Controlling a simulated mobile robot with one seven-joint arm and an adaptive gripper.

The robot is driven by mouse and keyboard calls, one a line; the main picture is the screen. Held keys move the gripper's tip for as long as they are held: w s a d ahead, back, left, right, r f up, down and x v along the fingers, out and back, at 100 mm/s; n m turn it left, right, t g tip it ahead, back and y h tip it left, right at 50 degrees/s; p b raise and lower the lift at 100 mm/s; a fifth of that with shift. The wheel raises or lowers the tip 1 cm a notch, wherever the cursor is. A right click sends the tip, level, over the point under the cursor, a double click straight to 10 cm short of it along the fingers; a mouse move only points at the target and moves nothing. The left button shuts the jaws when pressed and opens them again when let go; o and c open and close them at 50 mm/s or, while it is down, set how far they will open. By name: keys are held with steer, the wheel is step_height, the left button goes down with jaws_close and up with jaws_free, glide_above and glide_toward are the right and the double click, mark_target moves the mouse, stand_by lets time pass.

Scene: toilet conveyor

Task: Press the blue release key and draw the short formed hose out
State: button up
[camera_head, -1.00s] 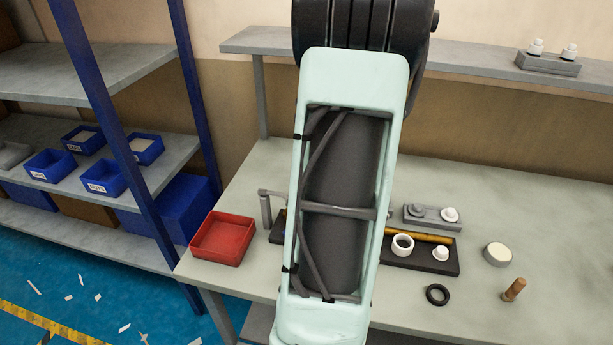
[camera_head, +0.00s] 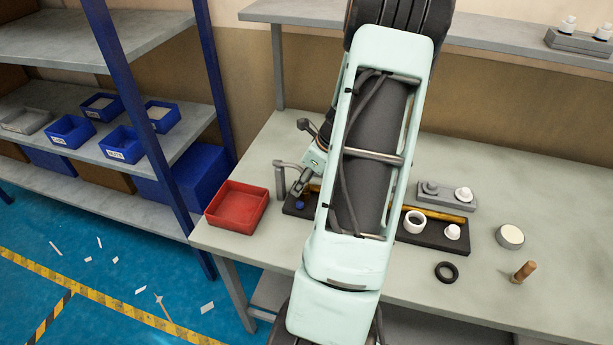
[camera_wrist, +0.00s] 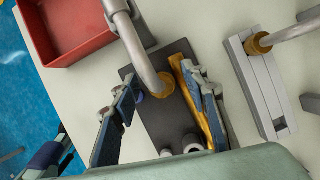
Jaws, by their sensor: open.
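A grey bent tube (camera_wrist: 133,42), which looks like the short formed hose, runs down to a brass collar (camera_wrist: 165,88) over a dark plate (camera_wrist: 165,122) in the wrist view. The blue key (camera_wrist: 140,97) is a small round spot left of the collar, partly hidden by my left finger; it also shows in the head view (camera_head: 300,205). My gripper (camera_wrist: 160,77) is open, with its fingers on either side of the tube's lower end. I cannot tell whether either finger touches anything. My arm hides part of the dark plate in the head view.
A red tray (camera_head: 238,207) stands left of the plate. A brass bar (camera_head: 440,214), white ring (camera_head: 414,222), grey block (camera_head: 447,196), black ring (camera_head: 446,271), white disc (camera_head: 510,237) and wooden peg (camera_head: 524,271) lie to the right. A second bent tube (camera_wrist: 288,33) is near.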

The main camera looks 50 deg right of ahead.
steer(key=shift+c, duration=0.5)
jaws_close()
steer(key=shift+r+p, duration=0.6)
steer(key=shift+r, duration=0.1)
stand_by(0.9)
steer(key=shift+w+r+p, duration=0.15)
steer(key=shift+r+p, duration=1.25)
steer(key=shift+r, duration=0.45)
